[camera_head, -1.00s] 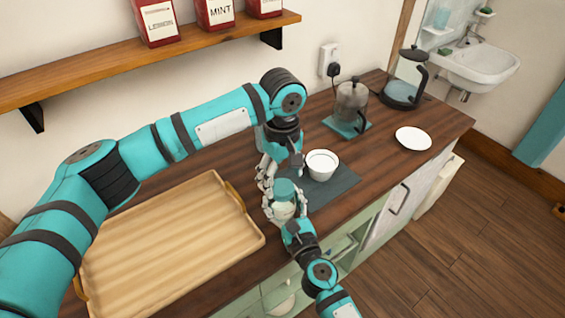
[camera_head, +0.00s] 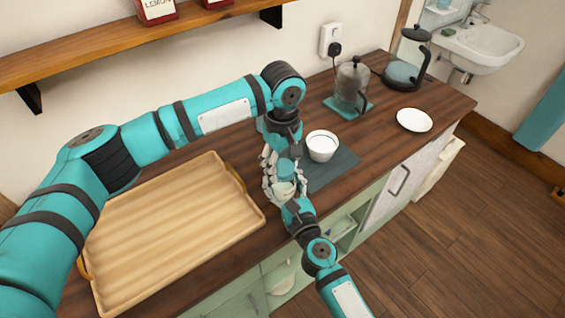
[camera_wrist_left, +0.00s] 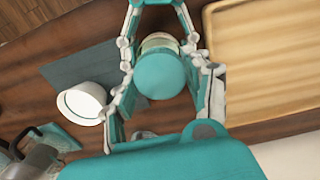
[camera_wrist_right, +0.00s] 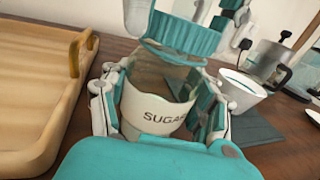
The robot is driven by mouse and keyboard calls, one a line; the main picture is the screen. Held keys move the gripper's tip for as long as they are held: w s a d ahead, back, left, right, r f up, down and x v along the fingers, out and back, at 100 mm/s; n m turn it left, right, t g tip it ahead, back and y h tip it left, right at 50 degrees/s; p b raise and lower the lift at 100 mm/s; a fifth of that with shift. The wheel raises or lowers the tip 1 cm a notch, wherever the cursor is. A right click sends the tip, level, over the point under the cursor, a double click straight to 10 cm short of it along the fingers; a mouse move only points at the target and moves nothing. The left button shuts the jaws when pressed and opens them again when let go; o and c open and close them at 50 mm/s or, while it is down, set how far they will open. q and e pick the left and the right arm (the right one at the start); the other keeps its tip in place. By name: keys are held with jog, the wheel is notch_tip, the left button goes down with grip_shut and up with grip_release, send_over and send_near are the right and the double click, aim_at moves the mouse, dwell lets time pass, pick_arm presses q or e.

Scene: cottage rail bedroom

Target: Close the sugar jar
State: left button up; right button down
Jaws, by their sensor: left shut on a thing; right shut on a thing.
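The sugar jar (camera_wrist_right: 158,108) is a clear, pale-filled jar with a "SUGAR" label; it also shows in the head view (camera_head: 283,191). My right gripper (camera_wrist_right: 160,112) is shut around its body. The teal round lid (camera_wrist_right: 183,34) is above the jar mouth, slightly tilted in the right wrist view. My left gripper (camera_wrist_left: 161,70) is shut on the lid (camera_wrist_left: 160,74), fingers on either side, coming from above. In the left wrist view the lid hides most of the jar. I cannot tell whether the lid touches the rim.
A white bowl (camera_head: 322,148) stands on a dark mat (camera_head: 338,171) close beside the grippers. A wooden tray (camera_head: 165,230) lies to the left. A French press (camera_head: 352,85), a kettle (camera_head: 404,76) and a white plate (camera_head: 414,120) are farther right. A shelf (camera_head: 90,47) hangs above.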

pick_arm(q)
jog(key=m, duration=0.3)
jog(key=shift+c, duration=0.4)
jog(key=m, duration=0.4)
jog(key=shift+m, duration=0.3)
jog(key=m, duration=1.2)
jog(key=shift+m, duration=0.3)
jog(key=m, duration=1)
jog(key=shift+m, duration=0.3)
jog(key=o, duration=1.3)
